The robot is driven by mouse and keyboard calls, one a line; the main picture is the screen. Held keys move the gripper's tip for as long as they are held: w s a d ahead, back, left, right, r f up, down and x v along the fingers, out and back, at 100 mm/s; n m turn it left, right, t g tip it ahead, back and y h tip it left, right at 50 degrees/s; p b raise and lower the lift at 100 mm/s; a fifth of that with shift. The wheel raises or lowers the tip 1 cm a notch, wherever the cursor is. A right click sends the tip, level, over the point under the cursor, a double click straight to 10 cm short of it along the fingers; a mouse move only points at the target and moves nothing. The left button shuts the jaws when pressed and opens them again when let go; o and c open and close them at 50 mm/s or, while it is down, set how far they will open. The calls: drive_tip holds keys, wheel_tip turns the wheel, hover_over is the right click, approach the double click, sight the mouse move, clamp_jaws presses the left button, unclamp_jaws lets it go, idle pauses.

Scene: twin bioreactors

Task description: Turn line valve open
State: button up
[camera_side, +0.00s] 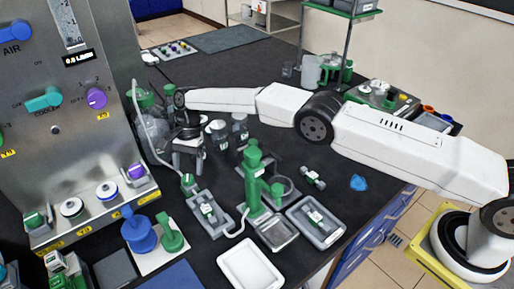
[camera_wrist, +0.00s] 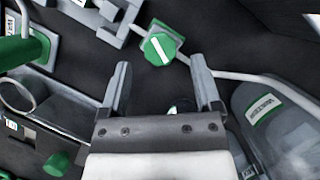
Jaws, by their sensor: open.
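The line valve shows in the wrist view as a green many-sided knob (camera_wrist: 159,48) with a white bar across its top. The bar slants from upper left to lower right, and a pale tube joins the valve at its lower right. My gripper (camera_wrist: 161,68) is open and empty, with the knob just beyond the fingertips and between their lines. I cannot tell the height gap. In the side view a small green valve (camera_side: 188,181) sits at the end of the white tube, with my gripper (camera_side: 187,164) close above it; its fingers are hard to make out there.
A tall green post (camera_side: 253,180) stands right of the valve. Grey trays (camera_side: 318,223) and a white tray (camera_side: 250,266) lie nearer the front. A glass vessel (camera_side: 152,125) and the steel control panel (camera_side: 85,185) stand at left. A labelled grey cylinder (camera_wrist: 275,118) is at right in the wrist view.

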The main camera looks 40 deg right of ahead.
drive_tip(key=shift+v, duration=2.7)
drive_tip(key=shift+a, duration=0.1)
wheel_tip(320, 180, up, 4)
drive_tip(key=n+t, duration=0.6)
drive_tip(key=n, duration=1.2)
hover_over(188, 180)
drive_tip(key=s+d, duration=0.1)
drive_tip(key=d, duration=0.1)
drive_tip(key=shift+s+r+h, duration=0.1)
drive_tip(key=shift+r+h, duration=0.1)
drive_tip(key=shift+h, duration=0.2)
drive_tip(key=shift+f, duration=0.15)
drive_tip(key=f, duration=0.9)
drive_tip(key=shift+w+a+f, duration=0.2)
drive_tip(key=shift+w+a, duration=0.2)
drive_tip(key=shift+x, duration=1.1)
